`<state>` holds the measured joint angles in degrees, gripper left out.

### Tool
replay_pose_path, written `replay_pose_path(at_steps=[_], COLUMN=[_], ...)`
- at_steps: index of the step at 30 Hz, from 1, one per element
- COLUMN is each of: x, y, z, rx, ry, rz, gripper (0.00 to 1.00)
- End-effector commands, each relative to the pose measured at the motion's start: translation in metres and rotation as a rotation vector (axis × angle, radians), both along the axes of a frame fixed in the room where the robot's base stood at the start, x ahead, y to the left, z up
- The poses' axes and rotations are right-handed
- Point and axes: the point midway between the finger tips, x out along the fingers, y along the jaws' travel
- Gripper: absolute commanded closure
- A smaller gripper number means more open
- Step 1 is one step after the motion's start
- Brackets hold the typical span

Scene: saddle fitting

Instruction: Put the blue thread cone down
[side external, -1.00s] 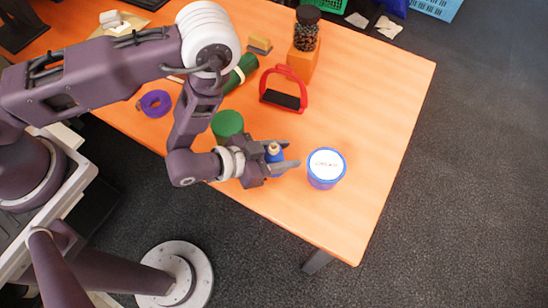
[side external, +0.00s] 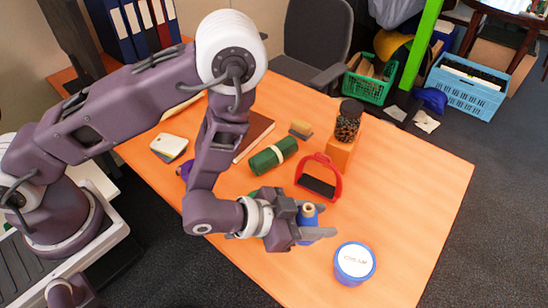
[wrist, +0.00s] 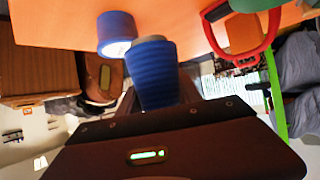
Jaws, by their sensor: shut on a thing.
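The blue thread cone (side external: 308,222) stands upright between the fingers of my gripper (side external: 318,232) in the side external view, its tan tip showing on top. It also shows large in the wrist view (wrist: 154,75). My gripper is shut on the cone. It reaches in from the left, over the front part of the orange table (side external: 405,190). The gripper's fingers hide part of the cone. I cannot tell whether the cone's base touches the table.
A blue tub with a white lid (side external: 354,263) stands just right of the gripper. A red stirrup (side external: 319,178) is behind it. A green roll (side external: 273,155), a brush (side external: 301,130) and an orange block with a dark-lidded jar (side external: 347,125) stand farther back. The right side of the table is clear.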

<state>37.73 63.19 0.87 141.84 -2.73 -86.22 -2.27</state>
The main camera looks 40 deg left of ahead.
Motion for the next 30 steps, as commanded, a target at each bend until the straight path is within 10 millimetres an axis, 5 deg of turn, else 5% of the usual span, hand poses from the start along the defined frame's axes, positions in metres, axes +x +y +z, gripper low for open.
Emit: replay_pose_path(at_steps=[4, 8, 14, 18, 24, 30], x=[0.033, 0.087, 0.175, 0.227, 0.270, 0.285], y=[0.007, 0.024, 0.073, 0.122, 0.198, 0.259], z=[0.018, 0.052, 0.129, 0.197, 0.290, 0.347], rx=[-0.007, -0.009, -0.006, -0.005, -0.005, 0.000], ry=[-0.010, -0.016, -0.022, -0.021, -0.016, -0.009], rz=[0.023, 0.057, 0.140, 0.219, 0.335, 0.421], gripper=[1.00, 1.00, 1.00, 1.00, 1.00, 1.00])
